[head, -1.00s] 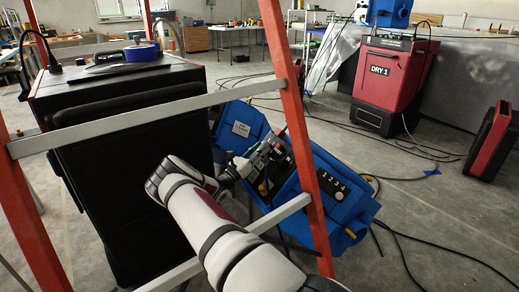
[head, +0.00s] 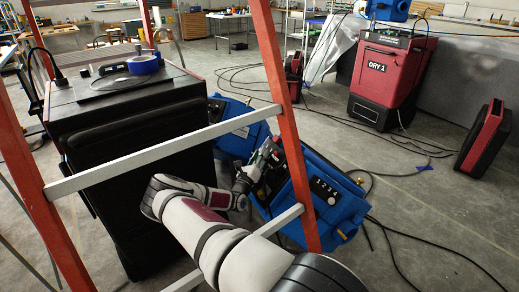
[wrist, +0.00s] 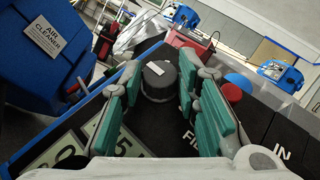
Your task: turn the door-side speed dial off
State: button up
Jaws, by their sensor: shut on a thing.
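A black round dial (wrist: 158,86) with a pale pointer mark sits on the dark panel (wrist: 262,122) in the wrist view. My gripper (wrist: 159,82) has its two teal finger pads on either side of this dial and is shut on it. In the head view my gripper (head: 246,178) reaches the dark control face of the blue machine (head: 342,205) with a "1 2 3 4" plate. The dial is too small to make out there. I cannot tell from these views whether it is the door-side one.
An orange-and-grey frame (head: 285,130) stands in front of the machine, close around my arm. A black cabinet (head: 130,200) stands left. A blue "AIR CLEANER" box (wrist: 42,45) is beside the panel. Red and blue caps (wrist: 232,92) stick up right of the dial. Cables (head: 400,235) cross the floor.

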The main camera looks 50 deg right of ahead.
jog(key=shift+s+f+n+t+y+p, duration=0.1)
jog(key=shift+n+t+y+p, duration=0.2)
jog(key=shift+n+t+p, duration=0.25)
jog(key=o, duration=1.2)
jog(key=shift+c, duration=0.2)
jog(key=v, duration=1.2)
jog(key=shift+a, duration=0.1)
